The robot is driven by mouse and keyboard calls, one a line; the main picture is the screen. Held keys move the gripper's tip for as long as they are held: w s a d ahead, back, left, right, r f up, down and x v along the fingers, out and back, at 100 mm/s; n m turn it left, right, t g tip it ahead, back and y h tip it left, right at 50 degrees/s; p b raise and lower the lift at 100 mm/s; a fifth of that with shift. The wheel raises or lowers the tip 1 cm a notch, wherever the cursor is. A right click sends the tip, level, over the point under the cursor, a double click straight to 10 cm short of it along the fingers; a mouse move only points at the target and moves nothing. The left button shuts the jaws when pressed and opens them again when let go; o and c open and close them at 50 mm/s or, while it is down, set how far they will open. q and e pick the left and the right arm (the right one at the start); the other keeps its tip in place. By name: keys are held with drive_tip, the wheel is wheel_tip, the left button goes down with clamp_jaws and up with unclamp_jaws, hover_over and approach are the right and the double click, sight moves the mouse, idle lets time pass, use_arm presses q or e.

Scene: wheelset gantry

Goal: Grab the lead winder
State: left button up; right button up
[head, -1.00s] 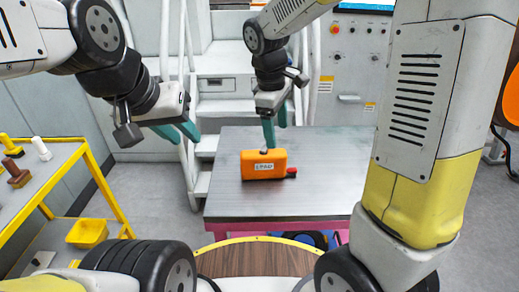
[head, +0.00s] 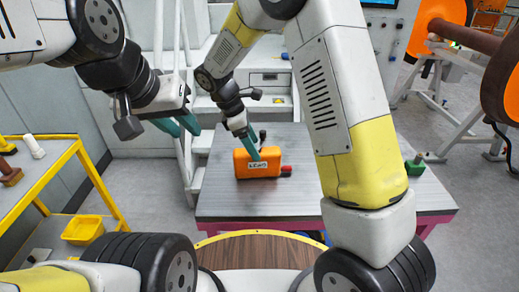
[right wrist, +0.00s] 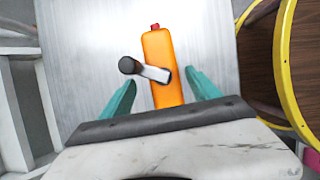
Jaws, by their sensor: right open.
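The lead winder (head: 258,164) is an orange case with a white label, a red end piece and a crank with a dark knob. It stands on the grey metal table in the head view. In the right wrist view the winder (right wrist: 163,85) lies between the spread teal fingers of my right gripper (right wrist: 160,80), its grey crank across it. In the head view my right gripper (head: 254,148) is just above or around the winder; contact cannot be told. My left gripper (head: 180,124) is in the air to the left, its teal fingers apart and empty.
The metal table (head: 330,178) is mostly bare around the winder. A small green object (head: 414,166) is at its right edge. A yellow-framed cart (head: 50,195) stands left, and an orange-flanged wheelset (head: 440,25) on a stand is at right. Steps rise behind the table.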

sight(257, 163)
drive_tip(key=x, duration=0.6)
drive_tip(key=shift+s+f, duration=0.3)
drive_tip(key=shift+f, duration=0.05)
clamp_jaws()
